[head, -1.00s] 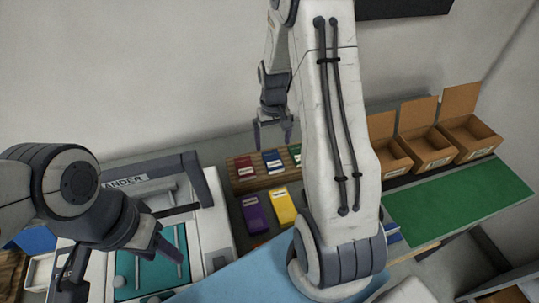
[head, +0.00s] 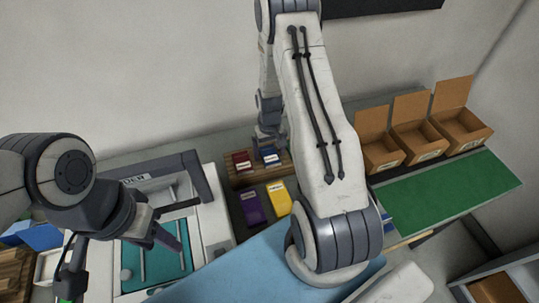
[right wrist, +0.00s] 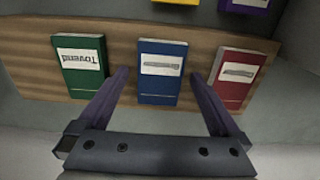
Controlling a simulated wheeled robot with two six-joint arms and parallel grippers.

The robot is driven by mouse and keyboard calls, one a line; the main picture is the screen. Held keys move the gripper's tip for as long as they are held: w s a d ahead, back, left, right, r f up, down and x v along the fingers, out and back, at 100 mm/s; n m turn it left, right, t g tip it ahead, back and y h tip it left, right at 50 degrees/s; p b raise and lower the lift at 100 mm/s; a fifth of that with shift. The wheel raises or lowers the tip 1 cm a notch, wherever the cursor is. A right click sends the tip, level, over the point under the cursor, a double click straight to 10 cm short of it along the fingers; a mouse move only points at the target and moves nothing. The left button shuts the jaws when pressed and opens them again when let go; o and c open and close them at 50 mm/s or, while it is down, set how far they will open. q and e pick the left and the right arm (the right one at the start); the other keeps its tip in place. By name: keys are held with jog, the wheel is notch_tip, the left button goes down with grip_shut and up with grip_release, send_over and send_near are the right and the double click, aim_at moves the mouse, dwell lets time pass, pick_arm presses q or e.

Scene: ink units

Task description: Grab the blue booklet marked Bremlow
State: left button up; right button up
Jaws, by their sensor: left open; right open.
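The blue booklet (head: 271,157) stands in the wooden rack (head: 240,181) by the back wall, just right of the red booklet. In the right wrist view the blue booklet (right wrist: 159,88) has a white label too small to read, so I cannot confirm Bremlow. My right gripper (right wrist: 158,75) is open, with one finger on each side of the blue booklet in that view; contact is not visible. In the head view my right gripper (head: 268,145) is just above the blue booklet. My left gripper (head: 124,266) is open and empty over the white machine.
The green booklet (right wrist: 82,65), apparently marked Tovend, and the red booklet (right wrist: 237,75) flank the blue one closely. The purple booklet (head: 252,207) and yellow booklet (head: 279,198) lie in front. Open cartons (head: 383,152) and a green mat (head: 445,193) are at the right.

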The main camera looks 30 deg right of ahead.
jog(key=c, duration=1.4)
jog(key=shift+r, duration=0.1)
